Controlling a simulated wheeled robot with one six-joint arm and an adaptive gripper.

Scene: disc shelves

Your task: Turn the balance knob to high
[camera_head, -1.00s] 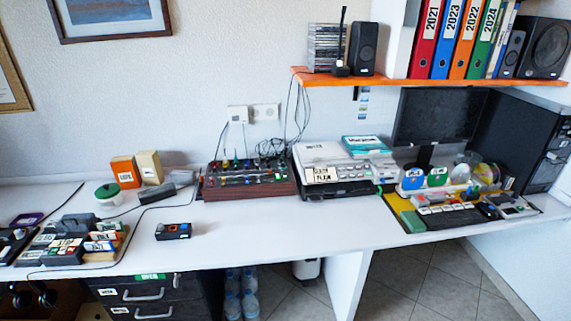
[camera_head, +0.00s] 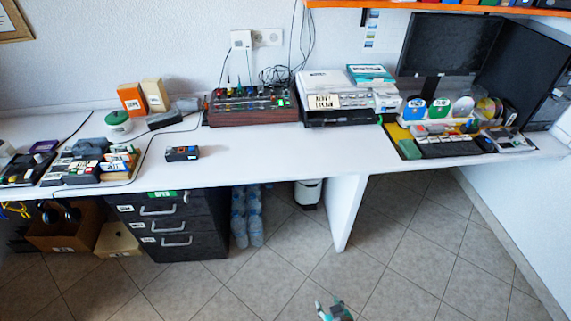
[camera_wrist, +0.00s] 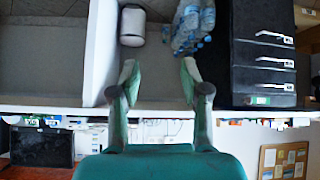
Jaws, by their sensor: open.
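A dark reddish mixer-like box (camera_head: 252,106) with several coloured knobs on top stands at the back of the white desk, left of the printer, in the head view. The knobs are too small to tell which one is the balance knob, or how it is set. My gripper (camera_head: 334,311) shows at the bottom edge of the head view, low over the floor and well apart from the desk. In the wrist view my gripper (camera_wrist: 157,75) is open and empty, with green and grey fingers. The wrist picture is upside down; I cannot make out the knobs there.
The white desk (camera_head: 270,150) has clear room in front of the box. A small dark device (camera_head: 182,153) lies front left. A printer (camera_head: 340,98) stands right of the box. A dark drawer unit (camera_head: 175,225) and bottles (camera_head: 247,215) are below. The floor (camera_head: 300,265) is open.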

